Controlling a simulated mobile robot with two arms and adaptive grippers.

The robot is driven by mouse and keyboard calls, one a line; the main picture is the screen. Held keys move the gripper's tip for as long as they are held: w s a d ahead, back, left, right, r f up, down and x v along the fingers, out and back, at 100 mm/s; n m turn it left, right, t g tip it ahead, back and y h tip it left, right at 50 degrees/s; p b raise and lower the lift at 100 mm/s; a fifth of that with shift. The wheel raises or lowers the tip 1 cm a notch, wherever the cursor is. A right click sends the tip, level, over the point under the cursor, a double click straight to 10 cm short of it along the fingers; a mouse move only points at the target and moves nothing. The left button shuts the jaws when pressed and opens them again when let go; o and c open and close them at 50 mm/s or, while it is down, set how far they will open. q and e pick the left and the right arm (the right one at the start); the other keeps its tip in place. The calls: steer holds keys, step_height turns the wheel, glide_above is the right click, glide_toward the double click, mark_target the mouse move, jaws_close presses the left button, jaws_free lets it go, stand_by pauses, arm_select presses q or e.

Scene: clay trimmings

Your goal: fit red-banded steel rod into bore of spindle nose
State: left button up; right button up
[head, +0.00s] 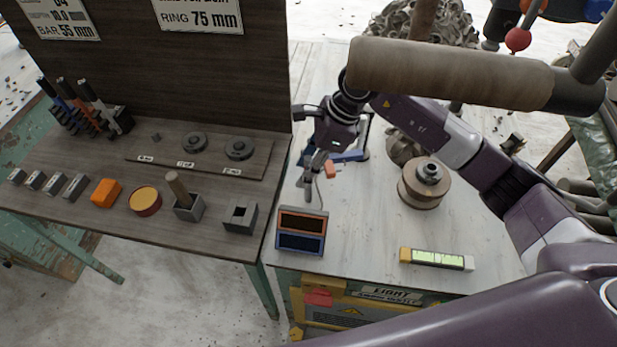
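My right gripper (311,182) hangs over the left part of the pale table, above and behind a small box with two dark windows. Its fingers point down and look close together, but they are too small to tell whether they are open or shut. I cannot make out a red-banded steel rod in the head view. A round brown block with a grey stepped hub (428,173) stands on the pale table to the right of the gripper. I cannot tell whether it is the spindle nose. My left gripper is not in view.
The two-window box (302,230) stands at the pale table's (365,235) front left. A level with green windows (437,259) lies front right. A blue stand (347,156) is behind the gripper. A thick brown cylinder (450,72) crosses above. Blocks and rings cover the left bench (100,225).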

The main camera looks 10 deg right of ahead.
steer(key=shift+p+x, duration=0.5)
steer(key=shift+x, duration=1.4)
steer(key=shift+w, duration=0.1)
jaws_close()
steer(key=shift+r, duration=0.1)
